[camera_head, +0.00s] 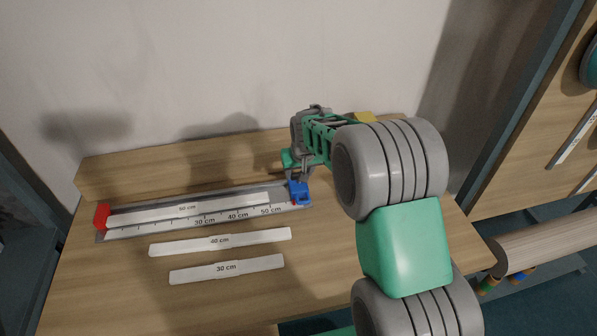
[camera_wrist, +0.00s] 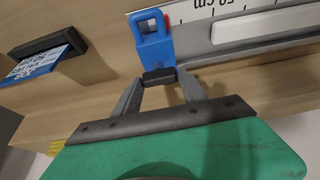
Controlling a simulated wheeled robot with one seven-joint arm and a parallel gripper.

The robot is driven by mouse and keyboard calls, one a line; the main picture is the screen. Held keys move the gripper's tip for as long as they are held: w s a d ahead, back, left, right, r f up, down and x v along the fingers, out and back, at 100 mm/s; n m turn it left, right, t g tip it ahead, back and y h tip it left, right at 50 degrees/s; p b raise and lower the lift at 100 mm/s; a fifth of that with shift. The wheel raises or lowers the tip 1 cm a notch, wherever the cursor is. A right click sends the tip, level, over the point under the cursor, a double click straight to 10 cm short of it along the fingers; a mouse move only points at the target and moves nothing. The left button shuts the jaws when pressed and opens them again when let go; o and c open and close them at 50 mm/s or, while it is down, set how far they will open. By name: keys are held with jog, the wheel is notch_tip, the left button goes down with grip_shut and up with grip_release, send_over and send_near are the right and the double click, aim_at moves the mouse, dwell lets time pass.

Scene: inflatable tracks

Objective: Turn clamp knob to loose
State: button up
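A blue clamp (camera_head: 299,192) sits at the right end of a grey ruler track (camera_head: 130,232) marked in cm, with a red block (camera_head: 102,216) at its left end. In the wrist view the blue clamp (camera_wrist: 153,40) stands upright with a dark knob (camera_wrist: 159,77) on its near side. My gripper (camera_wrist: 160,80) has one finger at each end of this knob, and both fingertips appear to touch it. In the head view my gripper (camera_head: 288,165) is behind the clamp, its fingers partly hidden, and the knob cannot be made out.
A 50 cm strip (camera_head: 190,208) lies in the track. A 40 cm strip (camera_head: 220,241) and a 30 cm strip (camera_head: 227,268) lie on the wooden table (camera_head: 120,290) in front. A dark holder with a blue card (camera_wrist: 45,55) is at the left in the wrist view.

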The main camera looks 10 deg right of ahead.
jog(key=c, duration=0.9)
jog(key=shift+f+n+b, duration=0.1)
jog(key=shift+n+b, duration=0.25)
jog(key=shift+n, duration=0.05)
jog(key=shift+d+n+y+b, duration=0.15)
jog(key=shift+n+y+b, duration=0.5)
jog(key=shift+n, duration=0.35)
jog(key=n+y+b, duration=0.1)
jog(key=n, duration=0.2)
jog(key=shift+d+n+g+b, duration=0.1)
jog(key=shift+n+g+b, duration=0.2)
jog(key=shift+n, duration=0.1)
jog(key=n+g+y, duration=0.1)
jog(key=n, duration=0.2)
jog(key=shift+w, duration=0.1)
jog(key=shift+w+n+g+y, duration=0.1)
jog(key=shift+n+g+y, duration=0.45)
jog(key=shift+n, duration=1.55)
